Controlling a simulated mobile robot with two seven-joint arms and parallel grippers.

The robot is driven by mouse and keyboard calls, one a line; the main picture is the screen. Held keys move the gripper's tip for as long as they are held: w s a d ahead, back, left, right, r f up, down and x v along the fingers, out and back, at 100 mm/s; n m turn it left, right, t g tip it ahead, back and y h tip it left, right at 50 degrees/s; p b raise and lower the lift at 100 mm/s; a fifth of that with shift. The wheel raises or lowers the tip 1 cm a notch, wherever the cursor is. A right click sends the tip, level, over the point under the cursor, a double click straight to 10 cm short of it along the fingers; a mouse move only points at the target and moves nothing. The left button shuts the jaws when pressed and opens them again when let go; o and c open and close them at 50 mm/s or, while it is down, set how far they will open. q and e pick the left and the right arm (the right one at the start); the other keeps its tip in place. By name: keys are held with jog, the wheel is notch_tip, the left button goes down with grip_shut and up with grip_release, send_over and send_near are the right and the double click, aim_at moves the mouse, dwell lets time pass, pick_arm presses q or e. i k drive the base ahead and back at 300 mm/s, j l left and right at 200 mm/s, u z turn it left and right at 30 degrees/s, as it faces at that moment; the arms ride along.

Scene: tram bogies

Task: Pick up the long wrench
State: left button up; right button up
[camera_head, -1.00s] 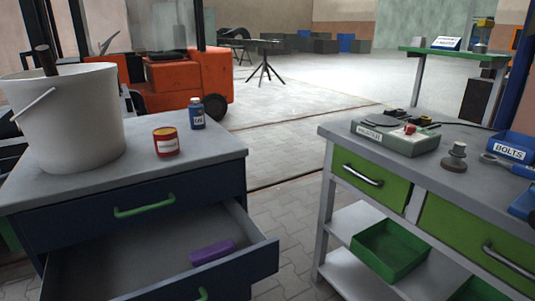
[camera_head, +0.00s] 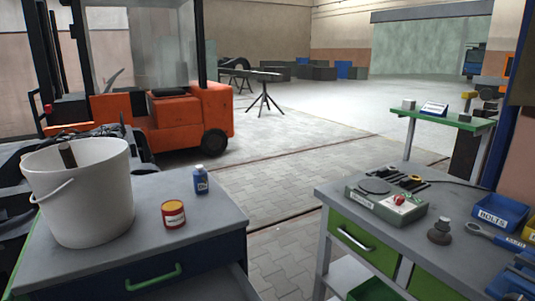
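A wrench (camera_head: 487,234) lies on the right workbench (camera_head: 455,265), close to the right edge of the picture. Its grey ringed end points left, and its other end runs right in front of the blue bin labelled BOLTS (camera_head: 500,212). I cannot tell where its far end stops or whether it is the long wrench. Neither of my grippers shows in this view.
A grey and green device (camera_head: 387,204) and a dark knobbed piece (camera_head: 440,232) stand left of the wrench. A white bucket (camera_head: 82,200), a red tin (camera_head: 173,214) and a blue bottle (camera_head: 201,181) stand on the left cabinet. Paved floor (camera_head: 285,245) lies between.

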aim_at(510, 244)
jog(key=u, duration=0.9)
jog(key=z, duration=2.7)
